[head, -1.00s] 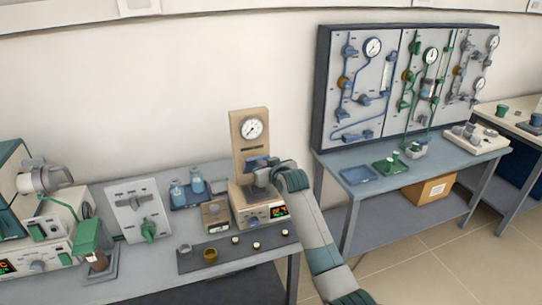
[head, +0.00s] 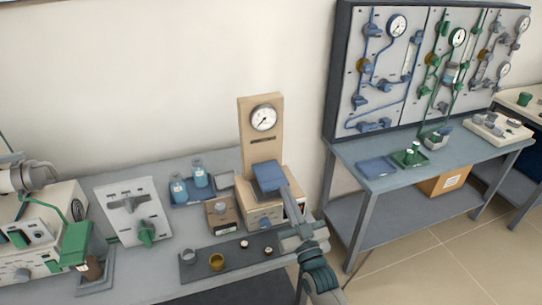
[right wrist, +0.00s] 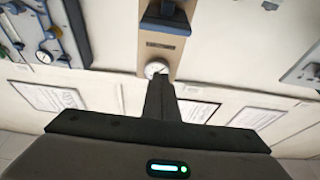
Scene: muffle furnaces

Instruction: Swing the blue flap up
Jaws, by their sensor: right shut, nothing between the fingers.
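The blue flap (head: 269,177) is on the front of the beige furnace unit (head: 262,216), below its upright panel with a round gauge (head: 263,118). Its broad blue face shows in the head view; its exact angle is hard to tell. In the right wrist view the flap (right wrist: 165,22) shows at the top edge, beyond the gauge panel. My right gripper (head: 287,194) is shut and empty, its narrow fingertips close to the flap's right side. I cannot tell whether they touch. The gripper and wrist hide part of the unit's right front.
A dark mat (head: 200,268) with small cups lies in front. A second table (head: 350,150) with a gauge board stands at right, across a floor gap.

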